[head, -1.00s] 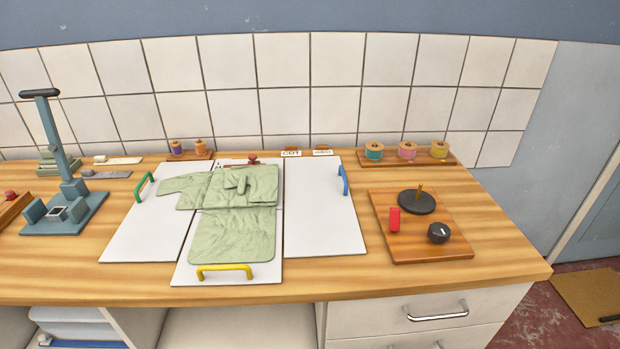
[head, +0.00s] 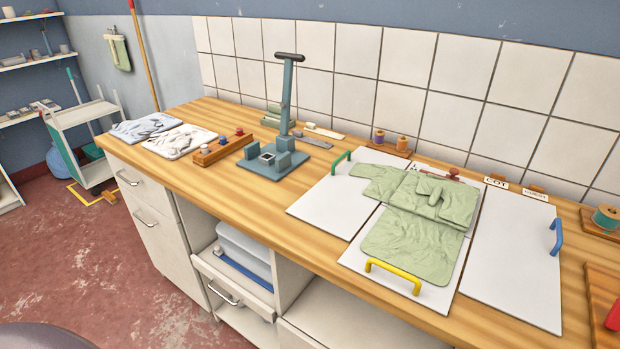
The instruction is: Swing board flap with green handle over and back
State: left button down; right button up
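The folding board lies on the wooden worktop. Its left flap (head: 318,208) is white, lies flat and carries the green handle (head: 341,161) near its far left corner. A green garment (head: 410,240) lies spread over the middle of the board, with one part reaching left onto the green-handled flap. The front flap (head: 352,264) has a yellow handle (head: 393,273). The right flap (head: 508,262) is flat and bare, with a blue handle (head: 557,237). Neither of my grippers is in view.
A blue-grey lever press (head: 273,160) stands left of the board. Further left are a wooden rack (head: 222,151) and folded cloths (head: 180,141). Thread spools (head: 379,136) stand at the tiled wall. An open drawer (head: 232,280) juts out below the worktop.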

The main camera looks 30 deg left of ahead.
aim_at(337, 204)
jog(key=u, duration=0.65)
jog(key=k+j+z, duration=0.15)
jog(key=z, duration=0.3)
jog(key=k+j+z, duration=0.2)
jog(key=j+z, duration=0.25)
jog(key=k+z, duration=0.2)
jog(key=z, duration=0.2)
